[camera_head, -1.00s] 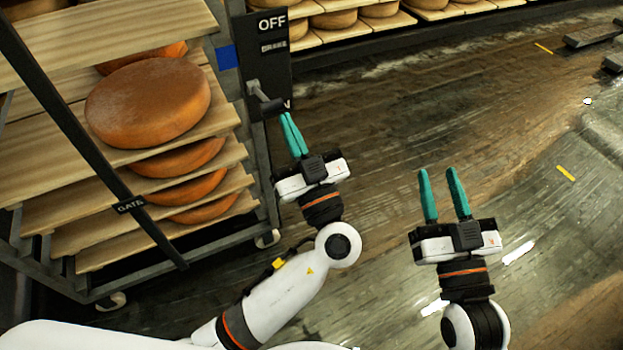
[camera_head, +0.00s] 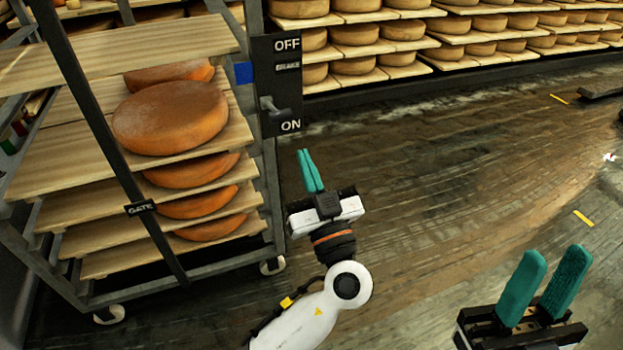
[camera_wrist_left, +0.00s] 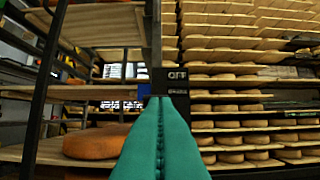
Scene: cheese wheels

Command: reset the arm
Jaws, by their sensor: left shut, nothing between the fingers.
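My left gripper (camera_head: 311,171) is shut and empty, with its teal fingers together, just right of the cart and below the switch plate. Its shut fingers (camera_wrist_left: 160,140) also fill the lower middle of the left wrist view. My right gripper (camera_head: 556,268) is at the lower right in the head view, its two teal fingers apart with nothing between them. The black switch plate (camera_head: 278,75) reads OFF above and ON below. Its grey lever (camera_head: 272,106) sits near the ON label, apart from my left gripper.
A wheeled cart with wooden shelves (camera_head: 62,165) holds several orange cheese wheels (camera_head: 172,118). A dark gate bar (camera_head: 100,130) labelled GATE slants across its front. Racks of cheese wheels (camera_head: 355,35) line the back wall. The wooden floor (camera_head: 430,190) between is clear.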

